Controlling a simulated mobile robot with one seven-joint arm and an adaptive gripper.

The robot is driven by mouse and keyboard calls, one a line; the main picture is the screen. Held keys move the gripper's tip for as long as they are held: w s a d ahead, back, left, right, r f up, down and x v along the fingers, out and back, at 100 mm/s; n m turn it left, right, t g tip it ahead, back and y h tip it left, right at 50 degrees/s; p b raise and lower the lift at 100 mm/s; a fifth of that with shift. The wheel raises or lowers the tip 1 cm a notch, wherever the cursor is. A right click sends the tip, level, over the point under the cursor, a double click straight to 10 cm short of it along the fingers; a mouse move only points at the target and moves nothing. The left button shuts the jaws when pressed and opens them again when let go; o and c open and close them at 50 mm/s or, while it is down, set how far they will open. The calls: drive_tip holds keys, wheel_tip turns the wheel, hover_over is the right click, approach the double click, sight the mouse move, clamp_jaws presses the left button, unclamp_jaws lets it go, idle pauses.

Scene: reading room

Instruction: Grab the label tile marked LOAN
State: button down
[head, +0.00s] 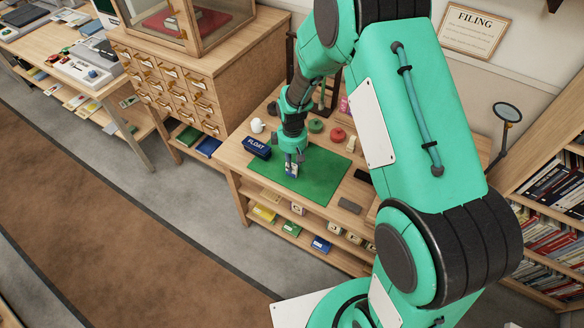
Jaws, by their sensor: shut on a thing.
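My gripper (292,172) points down over the green mat (325,174) on the wooden work table, near the mat's left part. It is shut on a small pale piece that looks like a tile; its marking is too small to read. My fingers hide part of it, and I cannot tell whether it touches the mat. I cannot make out the word LOAN anywhere in this view.
A dark blue box marked FLOAT (257,148) stands left of my gripper. A white rounded object (257,125), a red round object (338,135) and a green one (316,126) lie behind. Several small boxes fill the lower shelf. The mat's right part is clear.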

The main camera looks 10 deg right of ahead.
sight(293, 165)
drive_tip(key=shift+r, duration=0.15)
drive_tip(key=shift+r, duration=0.55)
drive_tip(key=shift+s+r+p, duration=0.25)
drive_tip(key=shift+r+p, duration=0.05)
drive_tip(key=shift+r, duration=0.3)
drive_tip(key=shift+s+r+p, duration=0.25)
drive_tip(key=shift+r+p, duration=0.05)
drive_tip(key=shift+r, duration=0.3)
drive_tip(key=s+r+p, duration=0.1)
drive_tip(key=s+p, duration=0.1)
drive_tip(key=s, duration=1.3)
drive_tip(key=shift+d, duration=0.45)
drive_tip(key=shift+r, duration=0.1)
